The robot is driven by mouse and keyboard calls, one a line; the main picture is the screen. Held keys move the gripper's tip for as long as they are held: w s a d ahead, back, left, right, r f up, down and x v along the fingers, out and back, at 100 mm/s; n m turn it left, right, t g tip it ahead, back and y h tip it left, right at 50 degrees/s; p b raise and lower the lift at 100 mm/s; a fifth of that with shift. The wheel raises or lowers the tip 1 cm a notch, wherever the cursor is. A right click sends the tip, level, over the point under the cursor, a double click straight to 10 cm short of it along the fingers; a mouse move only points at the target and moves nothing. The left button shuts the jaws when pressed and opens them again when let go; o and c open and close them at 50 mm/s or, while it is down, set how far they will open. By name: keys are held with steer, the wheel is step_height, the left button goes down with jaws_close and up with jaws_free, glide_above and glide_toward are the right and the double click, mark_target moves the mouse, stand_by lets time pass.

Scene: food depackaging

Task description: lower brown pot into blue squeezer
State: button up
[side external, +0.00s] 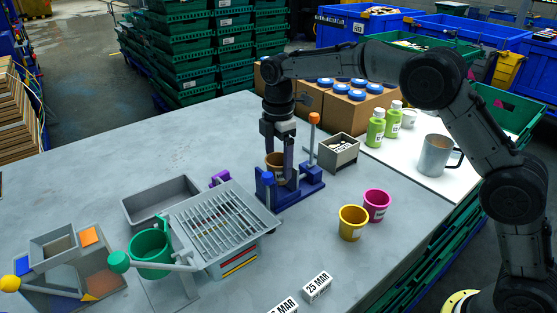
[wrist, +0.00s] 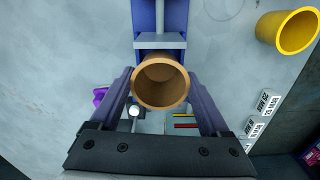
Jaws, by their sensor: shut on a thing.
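The brown pot (side external: 274,168) is held upright between the fingers of my gripper (side external: 278,170) in the side view. In the wrist view the pot (wrist: 160,82) shows its open mouth, with a finger of my gripper (wrist: 162,100) on each side. The blue squeezer (side external: 290,190) stands on the grey table, with an orange-knobbed lever at its back right. The pot is right at the squeezer, low between its parts. I cannot tell whether its base touches the squeezer. Part of the squeezer (wrist: 160,18) also shows beyond the pot in the wrist view.
A yellow pot (side external: 352,222) and a magenta pot (side external: 376,205) stand right of the squeezer. A grey slatted rack (side external: 222,218) is at its left. A small grey bin (side external: 338,152) stands behind right. The table's back left is clear.

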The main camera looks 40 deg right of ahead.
steer(key=shift+f, duration=1.15)
stand_by(0.9)
steer(key=o, duration=1.3)
